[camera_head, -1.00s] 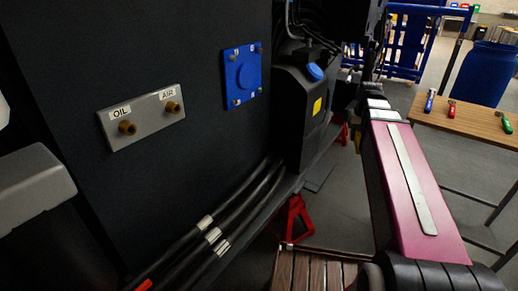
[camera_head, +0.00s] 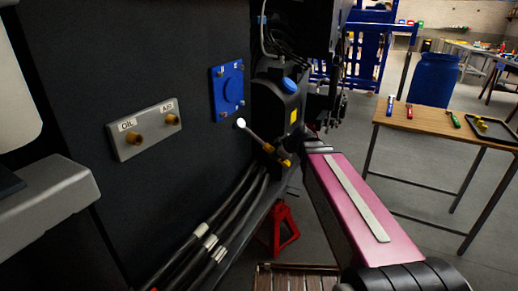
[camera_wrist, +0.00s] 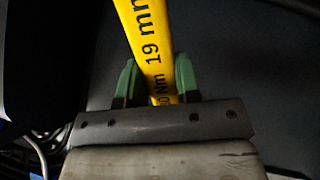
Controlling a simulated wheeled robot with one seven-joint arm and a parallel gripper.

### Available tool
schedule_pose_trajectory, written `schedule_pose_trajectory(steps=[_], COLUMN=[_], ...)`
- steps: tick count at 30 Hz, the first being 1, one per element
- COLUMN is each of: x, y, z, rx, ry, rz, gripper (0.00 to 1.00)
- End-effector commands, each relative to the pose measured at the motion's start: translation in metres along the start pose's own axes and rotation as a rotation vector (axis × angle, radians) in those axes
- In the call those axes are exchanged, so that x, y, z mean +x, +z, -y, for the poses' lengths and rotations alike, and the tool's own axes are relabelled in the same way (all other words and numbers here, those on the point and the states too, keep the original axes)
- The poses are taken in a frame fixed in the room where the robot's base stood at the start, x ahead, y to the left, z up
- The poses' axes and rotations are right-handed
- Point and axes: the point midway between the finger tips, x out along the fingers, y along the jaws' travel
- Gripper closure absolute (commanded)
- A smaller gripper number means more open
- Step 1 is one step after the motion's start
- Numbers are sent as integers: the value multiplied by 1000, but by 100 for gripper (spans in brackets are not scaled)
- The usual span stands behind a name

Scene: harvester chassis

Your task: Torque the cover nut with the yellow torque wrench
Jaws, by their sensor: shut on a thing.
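The yellow torque wrench (camera_wrist: 145,40), marked "19 mm", is between the green fingers of my gripper (camera_wrist: 157,85) in the wrist view, which is shut on it. In the head view the wrench (camera_head: 256,137) slants up-left from my gripper (camera_head: 284,159), its pale round head end just below the lower right of the blue cover (camera_head: 229,92). I cannot tell whether it touches anything. The cover is square, with a round raised middle and small nuts near its corners, fixed on the dark chassis wall. Its lower right corner is close to the wrench head.
A grey plate with OIL and AIR fittings (camera_head: 147,128) is left of the cover. A black tank (camera_head: 275,105) with a blue cap stands to its right. Black hoses (camera_head: 215,235) run below. A wooden table (camera_head: 430,122) with coloured tools is at the right.

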Motion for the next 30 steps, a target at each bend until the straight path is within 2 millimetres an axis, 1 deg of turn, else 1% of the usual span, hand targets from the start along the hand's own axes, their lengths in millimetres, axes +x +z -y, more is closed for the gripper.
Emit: schedule_pose_trajectory(steps=[1, 7, 12, 15, 21, 30], x=[6, 26, 40, 46, 51, 52], y=[-4, -26, -43, -49, -54, -54], z=[-2, -2, -4, -6, -9, -10], rx=[-26, -119, -134, -123, -97, -92], ry=[-8, -28, 2, 45, 118, 133], rz=[-61, -319, -522, -600, -667, -675], gripper=[100, 100, 100, 100, 100, 100])
